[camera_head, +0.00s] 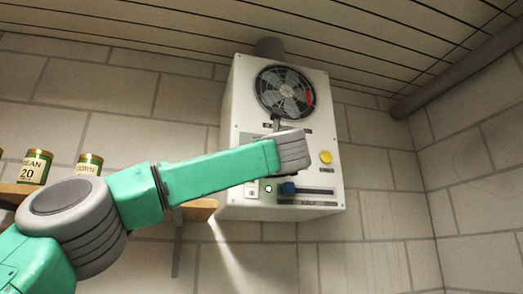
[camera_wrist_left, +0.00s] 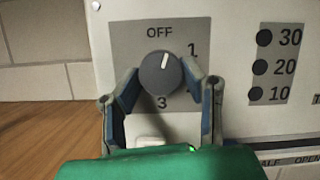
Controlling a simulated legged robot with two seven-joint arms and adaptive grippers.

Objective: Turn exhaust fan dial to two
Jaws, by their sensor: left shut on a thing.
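The exhaust fan dial (camera_wrist_left: 158,78) is a dark round knob on a grey plate in the left wrist view. Its white mark is near the top, slightly right of centre, between OFF and 1 and closer to OFF. OFF is printed above, 1 at upper right and 3 below; no 2 is visible, and a finger covers part of the right side. My left gripper (camera_wrist_left: 161,82) is shut on the dial, one finger on each side. In the head view my left arm hides the dial and the fingers. My right gripper is not in view.
The white fan box (camera_head: 244,105) on the wall carries a round fan (camera_head: 285,92), a yellow button (camera_head: 325,157), a blue slider (camera_head: 288,188) and a green light (camera_head: 268,188). A wooden shelf (camera_head: 198,209) with labelled cans (camera_head: 36,166) is at the left.

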